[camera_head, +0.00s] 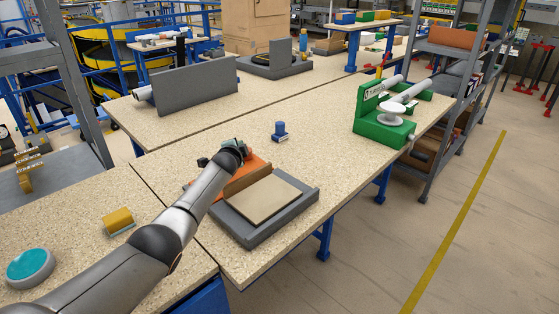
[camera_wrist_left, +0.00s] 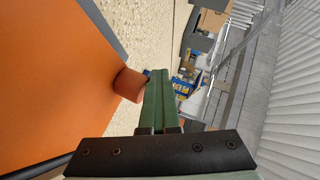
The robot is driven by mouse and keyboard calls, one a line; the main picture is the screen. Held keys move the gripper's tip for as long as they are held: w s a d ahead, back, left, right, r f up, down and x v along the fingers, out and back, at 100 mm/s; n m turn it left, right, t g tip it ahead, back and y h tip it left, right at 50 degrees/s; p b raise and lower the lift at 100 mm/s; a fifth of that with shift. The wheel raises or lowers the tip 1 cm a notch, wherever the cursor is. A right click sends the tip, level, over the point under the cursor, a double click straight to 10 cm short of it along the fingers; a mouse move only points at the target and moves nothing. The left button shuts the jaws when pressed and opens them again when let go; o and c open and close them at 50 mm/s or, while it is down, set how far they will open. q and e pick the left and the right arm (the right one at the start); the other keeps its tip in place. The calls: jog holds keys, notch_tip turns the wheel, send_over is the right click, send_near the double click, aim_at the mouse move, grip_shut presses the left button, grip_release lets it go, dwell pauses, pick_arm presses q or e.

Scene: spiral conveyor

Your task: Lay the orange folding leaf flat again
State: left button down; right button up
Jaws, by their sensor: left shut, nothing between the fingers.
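The orange folding leaf (camera_head: 258,163) is raised along the back-left side of a grey frame (camera_head: 272,232); its darker face is towards the frame. My arm hides part of it, and its exact tilt is hard to tell. In the left wrist view the leaf (camera_wrist_left: 55,75) fills the left side, with a round orange knob (camera_wrist_left: 129,84) at its edge. My left gripper (camera_wrist_left: 160,84) is shut and empty, its green fingers close beside the knob; contact is unclear. In the head view the gripper (camera_head: 236,145) is at the leaf, its fingertips mostly hidden. My right gripper is not in view.
A beige panel (camera_head: 262,198) lies inside the grey frame. A blue peg-like part (camera_head: 280,131) stands behind it, and a green fixture (camera_head: 372,120) stands to the right. A yellow block (camera_head: 118,220) and a teal button (camera_head: 30,266) are at the left. Bare tabletop surrounds the frame.

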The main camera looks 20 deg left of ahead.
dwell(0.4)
pick_arm(q)
notch_tip(320, 180, up, 4)
jog(key=p, duration=0.4)
jog(key=shift+s+d, duration=0.1)
jog(key=shift+s+r, duration=0.1)
jog(key=shift+r, duration=0.05)
jog(key=s+a+r, duration=0.2)
jog(key=s+r, duration=0.4)
jog(key=shift+s+r, duration=0.3)
jog(key=shift+r, duration=0.05)
jog(key=shift+f, duration=0.1)
